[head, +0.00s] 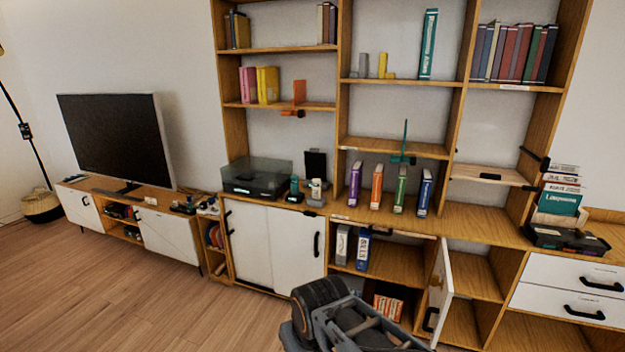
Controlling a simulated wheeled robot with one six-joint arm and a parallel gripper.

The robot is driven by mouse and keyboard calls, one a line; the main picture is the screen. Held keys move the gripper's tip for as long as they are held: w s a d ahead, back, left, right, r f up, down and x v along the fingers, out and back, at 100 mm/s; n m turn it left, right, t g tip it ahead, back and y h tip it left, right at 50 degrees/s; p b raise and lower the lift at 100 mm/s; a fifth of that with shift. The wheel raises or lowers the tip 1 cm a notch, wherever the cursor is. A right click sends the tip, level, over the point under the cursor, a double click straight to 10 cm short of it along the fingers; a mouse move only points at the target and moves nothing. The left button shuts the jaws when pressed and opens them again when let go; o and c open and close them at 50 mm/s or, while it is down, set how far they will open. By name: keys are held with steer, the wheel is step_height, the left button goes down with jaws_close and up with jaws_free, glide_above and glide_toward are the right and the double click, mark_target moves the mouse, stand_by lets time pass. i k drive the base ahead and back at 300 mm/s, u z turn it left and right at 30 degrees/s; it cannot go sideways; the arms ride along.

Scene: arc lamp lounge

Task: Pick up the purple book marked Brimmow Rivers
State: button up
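A purple book (355,184) stands upright on the wooden counter of the shelf unit, at the left end of a spaced row. Its spine faces me, but its lettering is too small to read. An orange book (377,187), a green book (400,189) and a blue book (424,193) stand to its right, with gaps between them. My dark arm shows at the bottom middle, in front of the lower cabinet and well apart from the purple book. I cannot make out fingertips or anything held there.
A cabinet door (440,290) stands open at the lower right, beside my arm. A turntable (257,177) and small items stand left of the purple book. A shelf board (395,147) hangs above the row. Floor (130,290) is clear at left.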

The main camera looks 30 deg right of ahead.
mark_target(357, 171)
steer(key=u, duration=0.3)
steer(key=i, duration=2.55)
steer(key=z, duration=1.7)
steer(key=i, duration=0.9)
steer(key=z, duration=0.85)
